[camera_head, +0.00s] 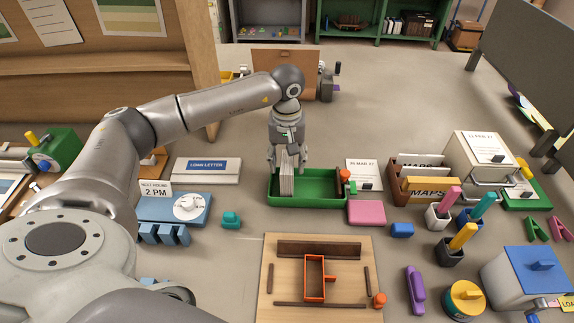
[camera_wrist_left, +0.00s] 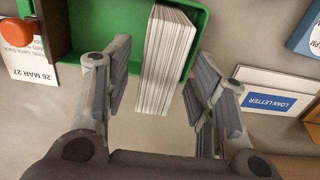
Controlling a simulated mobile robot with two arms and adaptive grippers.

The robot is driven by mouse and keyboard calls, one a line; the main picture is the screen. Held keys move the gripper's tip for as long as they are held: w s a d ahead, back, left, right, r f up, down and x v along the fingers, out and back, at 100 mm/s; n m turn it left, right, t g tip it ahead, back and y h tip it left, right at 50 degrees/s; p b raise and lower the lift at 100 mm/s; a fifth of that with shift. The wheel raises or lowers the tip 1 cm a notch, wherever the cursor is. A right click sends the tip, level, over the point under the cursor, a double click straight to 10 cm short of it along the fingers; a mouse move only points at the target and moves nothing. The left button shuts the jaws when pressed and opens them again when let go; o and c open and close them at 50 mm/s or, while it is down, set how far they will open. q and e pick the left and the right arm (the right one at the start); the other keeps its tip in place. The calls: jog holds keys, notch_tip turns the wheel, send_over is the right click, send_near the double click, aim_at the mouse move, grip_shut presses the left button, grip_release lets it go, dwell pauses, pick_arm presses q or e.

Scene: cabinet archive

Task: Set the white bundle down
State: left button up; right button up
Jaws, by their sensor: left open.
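The white bundle (camera_head: 287,178), a stack of white sheets, stands upright in the left part of the green tray (camera_head: 322,201). It also shows in the left wrist view (camera_wrist_left: 167,62) with the green tray (camera_wrist_left: 105,18) behind it. My left gripper (camera_head: 287,160) is above the tray, its fingers on either side of the bundle's upper part. In the left wrist view the left gripper (camera_wrist_left: 163,92) is open, with a clear gap to the bundle on the left and a narrower one on the right. The bundle's foot is hidden. My right gripper is in neither view.
A dark divider and an orange-red knob (camera_head: 345,175) stand at the tray's right end. A loan letter box (camera_head: 207,172) lies to the left, a pink block (camera_head: 366,212) to the front right. A wooden board (camera_head: 345,288) with an orange frame lies in front.

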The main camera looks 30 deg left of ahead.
pick_arm(q)
notch_tip(320, 180, up, 9)
jog(key=b, duration=0.2)
jog(key=shift+r+b, duration=0.2)
jog(key=shift+b, duration=0.15)
jog(key=shift+r, duration=0.45)
dwell(0.5)
